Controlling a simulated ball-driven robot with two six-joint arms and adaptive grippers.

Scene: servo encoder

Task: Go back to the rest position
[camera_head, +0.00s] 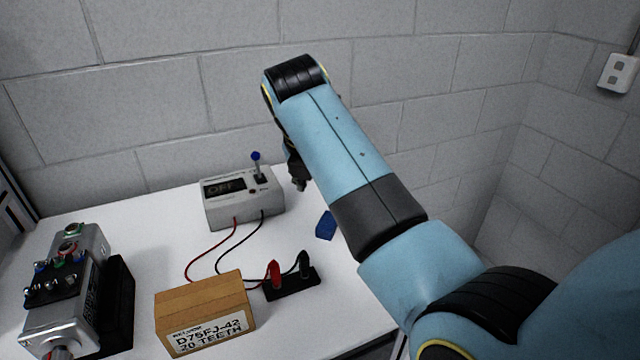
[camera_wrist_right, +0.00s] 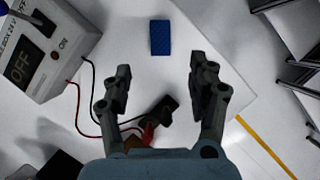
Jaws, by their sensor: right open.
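My right arm reaches in from the lower right over the white table (camera_head: 120,215). My right gripper (camera_head: 299,182) is partly hidden behind my own arm in the head view, beside the grey power box. In the right wrist view my right gripper (camera_wrist_right: 158,85) is open, with nothing between its fingers. A blue block (camera_wrist_right: 160,38) lies on the table beyond the fingertips; it also shows in the head view (camera_head: 325,226), beside my forearm. My left gripper is not in view.
The grey power box (camera_head: 243,206) reads OFF and has a blue-tipped lever (camera_head: 257,168). Wires run to a black terminal block (camera_head: 291,285). A cardboard box (camera_head: 205,310) and a metal servo device (camera_head: 66,290) stand at front left. A brick wall (camera_head: 150,90) rises behind the table.

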